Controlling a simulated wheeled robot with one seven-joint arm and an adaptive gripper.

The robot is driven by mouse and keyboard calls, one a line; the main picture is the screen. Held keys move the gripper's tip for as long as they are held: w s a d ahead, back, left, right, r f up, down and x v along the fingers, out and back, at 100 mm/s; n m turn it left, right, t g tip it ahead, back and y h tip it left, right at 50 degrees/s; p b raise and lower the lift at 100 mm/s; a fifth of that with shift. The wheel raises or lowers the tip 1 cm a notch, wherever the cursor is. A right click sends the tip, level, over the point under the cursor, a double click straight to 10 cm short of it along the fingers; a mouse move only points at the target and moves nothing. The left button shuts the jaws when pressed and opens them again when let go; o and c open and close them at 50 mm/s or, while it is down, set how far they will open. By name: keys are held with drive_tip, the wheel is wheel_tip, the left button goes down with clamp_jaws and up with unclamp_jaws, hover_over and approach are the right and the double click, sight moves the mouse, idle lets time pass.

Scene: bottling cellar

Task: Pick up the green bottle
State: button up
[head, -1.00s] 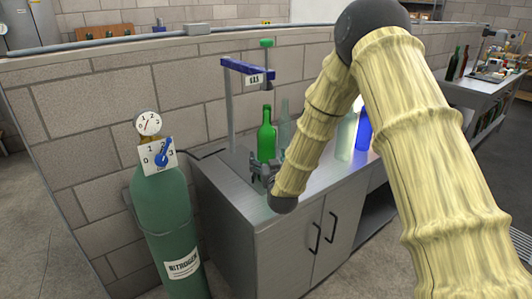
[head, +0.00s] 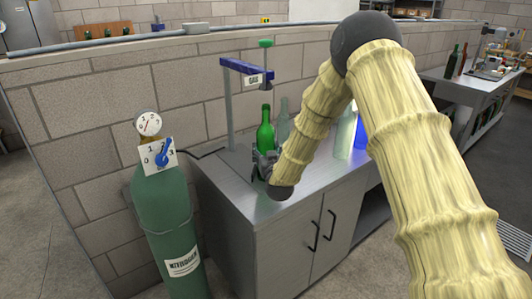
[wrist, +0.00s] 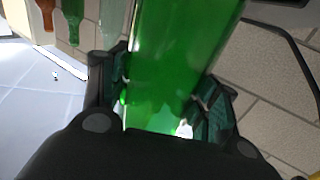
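The green bottle (head: 265,132) stands upright on the metal counter, in front of the gas fixture. My gripper (head: 264,164) is low at the bottle's near side in the head view, partly hidden by my forearm. In the wrist view the green bottle (wrist: 180,55) fills the space between the two fingers of my gripper (wrist: 165,95). One finger is on each side of it, very close to the glass. The fingers look open around the bottle; I cannot tell whether they touch it.
A pale clear bottle (head: 283,121) stands just right of the green one. A whitish bottle (head: 345,137) and a blue bottle (head: 361,133) stand further right. The blue-armed gas fixture (head: 245,72) overhangs the counter (head: 240,205). A green nitrogen cylinder (head: 167,225) stands at its left.

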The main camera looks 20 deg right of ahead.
sight(266, 141)
drive_tip(key=c, duration=0.6)
drive_tip(key=shift+c, duration=0.2)
drive_tip(key=shift+r, duration=0.1)
drive_tip(key=shift+r, duration=0.4)
wheel_tip(266, 141, up, 3)
drive_tip(key=shift+f+b, duration=0.1)
drive_tip(key=shift+b, duration=0.35)
drive_tip(key=s+a+r+b, duration=0.1)
drive_tip(key=s+a, duration=0.3)
drive_tip(key=s, duration=1.1)
drive_tip(key=shift+s+a+r+b, duration=0.15)
drive_tip(key=shift+s+a+b, duration=0.05)
drive_tip(key=shift+b, duration=0.35)
